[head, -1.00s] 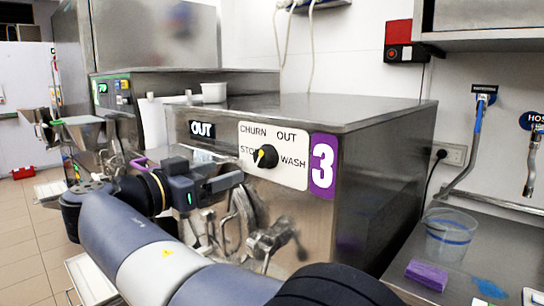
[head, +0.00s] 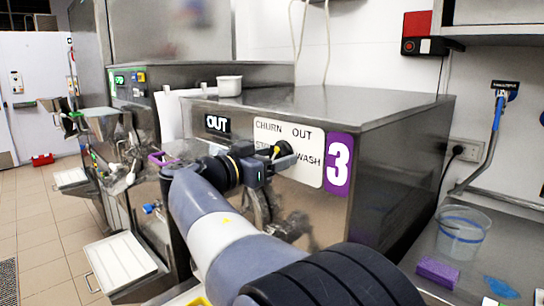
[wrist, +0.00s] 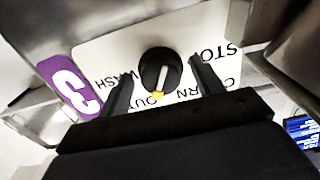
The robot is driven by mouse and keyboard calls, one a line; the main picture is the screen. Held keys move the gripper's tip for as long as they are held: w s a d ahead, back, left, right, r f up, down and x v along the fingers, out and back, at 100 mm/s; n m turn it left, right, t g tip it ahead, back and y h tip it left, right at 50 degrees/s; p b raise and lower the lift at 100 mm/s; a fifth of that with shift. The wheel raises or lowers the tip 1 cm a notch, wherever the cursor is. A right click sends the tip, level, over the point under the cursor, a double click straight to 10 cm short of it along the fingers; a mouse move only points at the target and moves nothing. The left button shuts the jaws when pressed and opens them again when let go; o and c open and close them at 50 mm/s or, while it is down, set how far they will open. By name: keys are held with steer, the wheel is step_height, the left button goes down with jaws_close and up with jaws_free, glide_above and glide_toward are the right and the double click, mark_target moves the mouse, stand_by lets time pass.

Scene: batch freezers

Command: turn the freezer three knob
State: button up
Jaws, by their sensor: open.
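The freezer three knob (head: 285,148) is round and black with a yellow mark, on a white label plate (head: 308,175) reading CHURN, OUT and WASH. The STOP word is mostly hidden behind my gripper in the head view. In the wrist view the knob (wrist: 161,70) sits between the two fingers of my open gripper (wrist: 160,78), with a gap showing on each side. Its white line and yellow tip point down in that picture, close to the OUT lettering. My gripper (head: 272,160) is right in front of the panel. Whether a finger touches the knob I cannot tell.
A white tub (head: 229,86) stands on the steel top. A clear bucket (head: 462,232) and purple sponge (head: 437,271) are on the right counter.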

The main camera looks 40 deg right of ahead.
steer(key=c, duration=1)
steer(key=shift+o, duration=0.2)
